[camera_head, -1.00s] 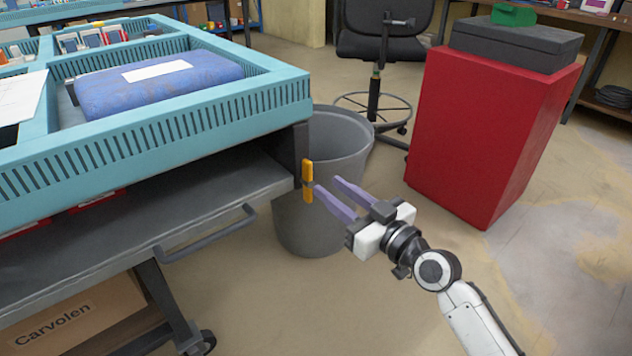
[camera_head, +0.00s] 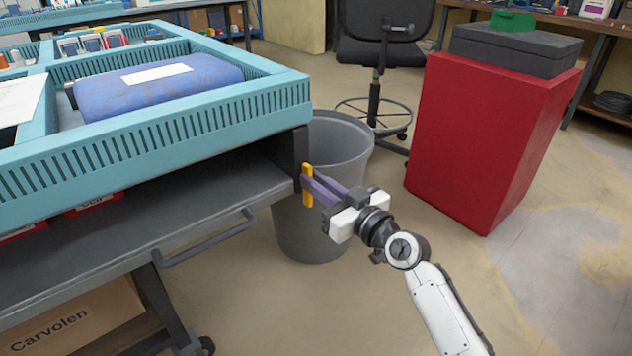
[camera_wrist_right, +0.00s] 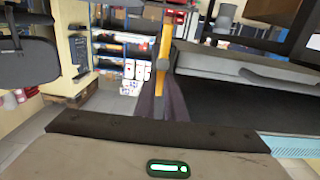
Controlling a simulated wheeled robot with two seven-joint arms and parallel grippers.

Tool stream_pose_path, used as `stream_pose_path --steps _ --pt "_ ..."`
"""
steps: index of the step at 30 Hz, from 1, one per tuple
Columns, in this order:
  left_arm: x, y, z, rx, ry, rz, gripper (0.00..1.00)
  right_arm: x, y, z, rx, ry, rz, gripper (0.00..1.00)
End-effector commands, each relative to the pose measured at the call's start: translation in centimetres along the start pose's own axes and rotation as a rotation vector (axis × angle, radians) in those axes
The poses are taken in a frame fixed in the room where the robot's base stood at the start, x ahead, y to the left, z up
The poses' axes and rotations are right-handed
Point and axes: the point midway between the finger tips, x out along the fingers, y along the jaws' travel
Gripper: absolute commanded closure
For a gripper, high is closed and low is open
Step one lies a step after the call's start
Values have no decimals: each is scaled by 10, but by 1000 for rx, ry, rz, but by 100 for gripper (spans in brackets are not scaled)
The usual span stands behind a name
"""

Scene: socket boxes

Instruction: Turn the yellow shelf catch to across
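The yellow shelf catch (camera_head: 307,170) is a narrow bar at the corner post of the workbench, above the right end of the grey shelf (camera_head: 190,218). It stands upright in the head view. My right gripper (camera_head: 311,184) reaches it from the right, its purple fingers close together at the bar's middle. In the right wrist view, the catch (camera_wrist_right: 166,40) rises above a round pivot, and the fingers (camera_wrist_right: 161,85) close in on both sides of its near part. The fingers hide some of that part. My left gripper is not in view.
The teal tray top (camera_head: 200,130) of the bench holds a blue case (camera_head: 155,88). A grey bin (camera_head: 345,150) stands close behind my right gripper. A red cabinet (camera_head: 485,140) and a black chair (camera_head: 385,40) are farther back. Floor is clear at the lower right.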

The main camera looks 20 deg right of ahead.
Motion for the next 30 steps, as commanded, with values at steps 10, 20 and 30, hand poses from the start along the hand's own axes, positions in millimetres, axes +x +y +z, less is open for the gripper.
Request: stream_pose_path --steps 10,20,30 --pt "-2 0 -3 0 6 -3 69 0 2 0 57 -1 0 100" --pt "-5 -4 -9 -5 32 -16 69 0 8 1 297 -3 0 100" --pt "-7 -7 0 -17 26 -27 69 0 16 6 623 -3 0 100"
